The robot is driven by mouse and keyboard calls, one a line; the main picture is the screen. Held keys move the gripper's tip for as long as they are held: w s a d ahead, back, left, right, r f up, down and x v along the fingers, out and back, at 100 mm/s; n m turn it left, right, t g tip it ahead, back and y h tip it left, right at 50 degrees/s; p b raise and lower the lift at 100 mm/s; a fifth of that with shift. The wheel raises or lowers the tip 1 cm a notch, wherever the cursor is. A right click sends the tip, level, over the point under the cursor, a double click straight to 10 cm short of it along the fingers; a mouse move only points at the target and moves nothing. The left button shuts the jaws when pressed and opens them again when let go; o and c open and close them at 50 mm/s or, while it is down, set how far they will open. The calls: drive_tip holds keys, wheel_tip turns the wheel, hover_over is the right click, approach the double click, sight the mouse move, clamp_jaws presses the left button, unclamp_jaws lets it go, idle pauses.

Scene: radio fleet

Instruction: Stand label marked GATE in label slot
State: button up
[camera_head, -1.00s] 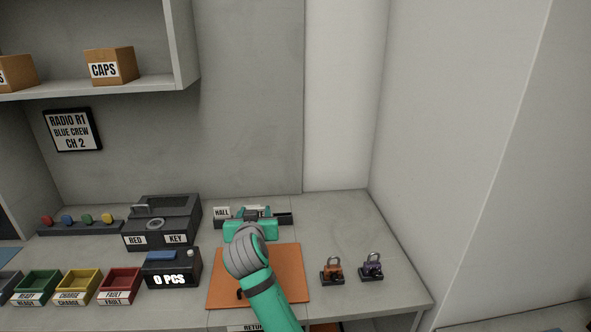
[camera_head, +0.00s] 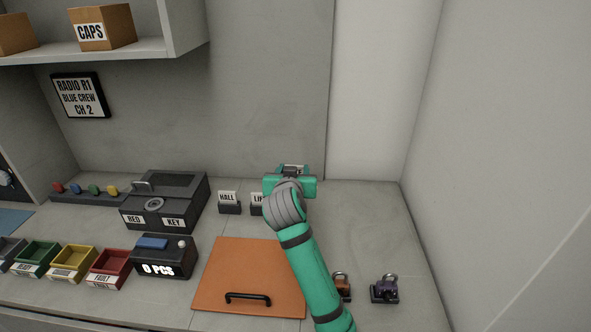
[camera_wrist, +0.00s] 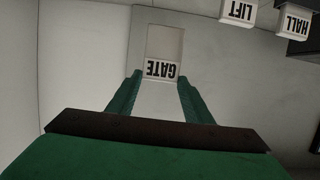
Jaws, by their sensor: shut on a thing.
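My gripper (camera_head: 292,172) is at the back of the bench, right of the LIFT label (camera_head: 257,198). In the wrist view my gripper (camera_wrist: 159,78) is shut on the white GATE label (camera_wrist: 161,69), which reads upside down between the fingertips. A tan rectangle directly beyond the label cannot be made out for certain. The HALL label (camera_head: 228,197) stands upright in a dark holder (camera_head: 230,209). HALL (camera_wrist: 293,22) and LIFT (camera_wrist: 237,10) also show in the wrist view. In the head view my gripper hides the GATE label and any slot below it.
An orange board (camera_head: 235,275) with a black handle lies in front. A brown padlock (camera_head: 343,288), partly behind my arm, and a purple padlock (camera_head: 385,290) stand at front right. A dark box (camera_head: 165,205) marked RED and KEY is at left. The bench right of my gripper is clear.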

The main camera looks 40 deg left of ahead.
drive_tip(key=shift+s+f, duration=0.1)
drive_tip(key=shift+f, duration=2.75)
drive_tip(key=shift+d, duration=0.15)
drive_tip(key=shift+f, duration=2.4)
drive_tip(key=shift+r, duration=0.15)
drive_tip(key=shift+r, duration=1.7)
